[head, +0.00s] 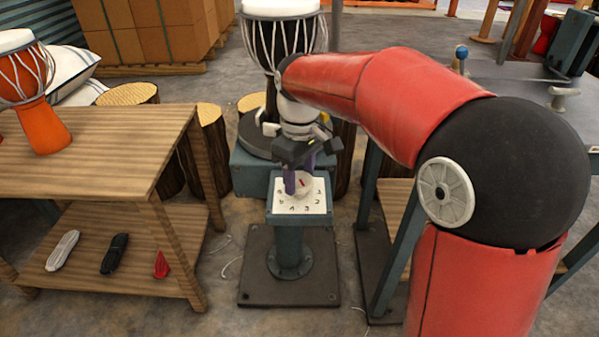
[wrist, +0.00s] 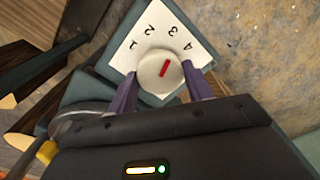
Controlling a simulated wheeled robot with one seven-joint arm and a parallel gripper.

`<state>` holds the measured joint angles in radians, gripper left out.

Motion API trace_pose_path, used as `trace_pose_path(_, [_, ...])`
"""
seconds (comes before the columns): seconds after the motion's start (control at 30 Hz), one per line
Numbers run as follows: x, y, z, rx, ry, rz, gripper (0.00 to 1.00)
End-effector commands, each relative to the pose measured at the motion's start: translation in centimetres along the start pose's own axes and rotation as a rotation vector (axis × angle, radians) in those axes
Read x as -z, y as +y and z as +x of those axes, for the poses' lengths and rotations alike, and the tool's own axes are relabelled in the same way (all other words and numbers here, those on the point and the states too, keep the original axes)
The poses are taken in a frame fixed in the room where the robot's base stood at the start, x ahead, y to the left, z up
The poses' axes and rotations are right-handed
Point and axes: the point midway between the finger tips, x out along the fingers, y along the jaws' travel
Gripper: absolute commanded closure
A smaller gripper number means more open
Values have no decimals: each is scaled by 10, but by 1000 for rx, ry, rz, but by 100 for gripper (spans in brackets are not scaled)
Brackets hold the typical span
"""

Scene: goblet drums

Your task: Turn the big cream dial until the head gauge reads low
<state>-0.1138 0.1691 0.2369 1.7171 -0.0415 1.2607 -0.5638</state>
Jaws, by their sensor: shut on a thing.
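The big cream dial (head: 299,187) sits on a white numbered plate (head: 317,205) on top of a teal pedestal. In the wrist view the dial (wrist: 152,69) is round with a red mark, whose upper end slants toward the 3. The numerals 1 to 4 show there along the plate's far side. My gripper (head: 300,178) reaches down from above, its purple fingers on opposite sides of the dial, shut on it. In the wrist view my gripper (wrist: 160,72) hides the near part of the plate. I cannot make out the head gauge or its reading.
A goblet drum (head: 283,40) stands behind the pedestal, partly hidden by my arm. A wooden table (head: 90,150) with an orange drum (head: 43,125) is at the left. A grey-topped table (head: 530,85) is at the right. Log stumps stand behind. Floor left of the pedestal is mostly clear.

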Motion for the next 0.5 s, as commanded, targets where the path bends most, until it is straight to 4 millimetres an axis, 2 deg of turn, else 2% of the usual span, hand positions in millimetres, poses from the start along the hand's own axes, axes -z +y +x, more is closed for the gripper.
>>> trace_pose_path(0.17, [0, 0, -1, -1, 1, -1, 73])
trace_pose_path(0.2, [0, 0, -1, -1, 2, -1, 46])
trace_pose_path(0.33, [0, 0, 0, -1, 1, -2, 29])
trace_pose_path(0.5, [0, 0, 0, -1, 1, -2, 28])
